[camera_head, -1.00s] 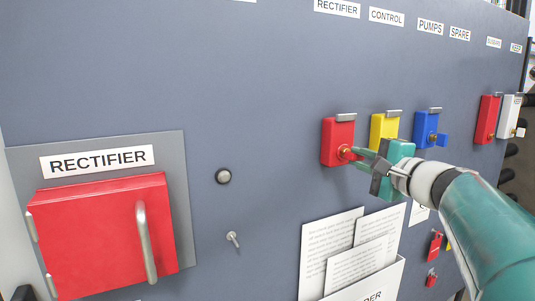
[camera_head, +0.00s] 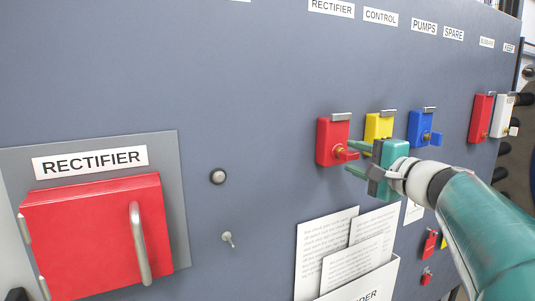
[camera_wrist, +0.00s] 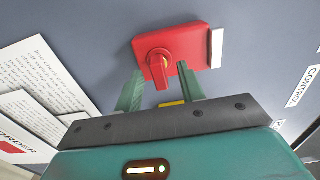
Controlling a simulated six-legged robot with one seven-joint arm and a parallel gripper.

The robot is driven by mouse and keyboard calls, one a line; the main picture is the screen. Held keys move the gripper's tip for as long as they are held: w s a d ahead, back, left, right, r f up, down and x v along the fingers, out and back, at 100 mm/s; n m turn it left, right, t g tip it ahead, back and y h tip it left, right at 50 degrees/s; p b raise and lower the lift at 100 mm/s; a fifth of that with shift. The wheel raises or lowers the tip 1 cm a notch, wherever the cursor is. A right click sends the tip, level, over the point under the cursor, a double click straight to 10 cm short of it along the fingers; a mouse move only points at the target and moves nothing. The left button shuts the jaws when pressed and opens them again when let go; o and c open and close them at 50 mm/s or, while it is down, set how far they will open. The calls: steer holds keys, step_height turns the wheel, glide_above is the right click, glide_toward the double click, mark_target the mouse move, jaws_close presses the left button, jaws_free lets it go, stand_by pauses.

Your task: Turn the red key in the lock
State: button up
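The red lock (camera_head: 331,136) is a red block on the grey panel, left of the yellow lock. In the wrist view the red lock (camera_wrist: 195,42) is ahead, and the red key (camera_wrist: 158,68) points down towards my gripper (camera_wrist: 160,70). My gripper (camera_head: 350,157) is open, one finger on each side of the key handle, with a visible gap on both sides.
A yellow lock (camera_head: 378,126) and a blue lock (camera_head: 420,127) stand to the right, the yellow one partly behind my gripper. A paper holder (camera_head: 385,283) with sheets is below. A red box with a handle (camera_head: 100,235) is at the left. The panel between is mostly clear.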

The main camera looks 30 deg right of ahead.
steer(key=s, duration=1.3)
steer(key=shift+s+d, duration=0.15)
steer(key=shift+s, duration=0.1)
steer(key=w+a+f+n+g+y, duration=0.2)
steer(key=w+a+f+n+g, duration=0.1)
steer(key=a+f, duration=0.4)
steer(key=w+a+f+n+g+y, duration=0.2)
steer(key=w+a+f+n+g, duration=0.15)
steer(key=a+f, duration=0.4)
steer(key=s+a+f+n+g+h, duration=0.2)
steer(key=a+f+n+g, duration=0.1)
steer(key=a+f+n, duration=0.2)
steer(key=s+a+f+n+g+h, duration=0.2)
steer(key=s+a+f+n+g, duration=0.1)
steer(key=a+f+n, duration=0.3)
steer(key=a+f, duration=0.2)
steer(key=a, duration=0.1)
steer(key=shift+h, duration=0.3)
steer(key=shift+s+d+f, duration=0.1)
steer(key=shift+s, duration=0.05)
